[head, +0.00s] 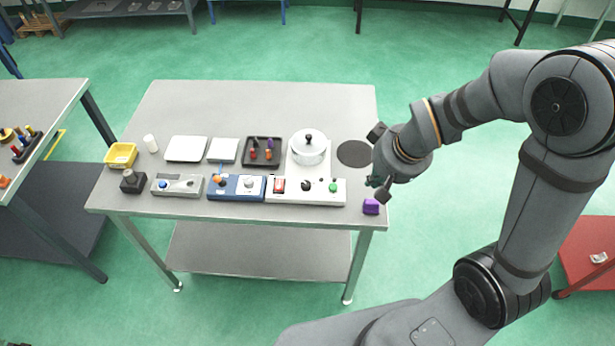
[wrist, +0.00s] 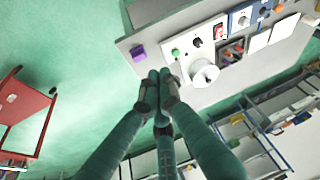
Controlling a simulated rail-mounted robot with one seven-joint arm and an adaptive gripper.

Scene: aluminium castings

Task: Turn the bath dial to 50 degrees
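A white control unit (head: 325,197) sits at the table's front edge, with a red switch (head: 279,185), a black dial (head: 305,186) and a green button (head: 333,187). A lidded pot (head: 309,149) stands on the unit's rear part. The black dial also shows in the wrist view (wrist: 197,42); its setting is too small to read. My gripper (head: 374,181) is at the table's right edge, right of the unit and apart from the dial. In the wrist view, its fingers (wrist: 159,78) are together with nothing visible between them.
A blue unit (head: 236,188) with a white knob and a grey unit (head: 177,186) stand left of the white one. A purple block (head: 371,207) lies at the front right corner. A dark disc (head: 354,153) lies right of the pot. The table's rear is clear.

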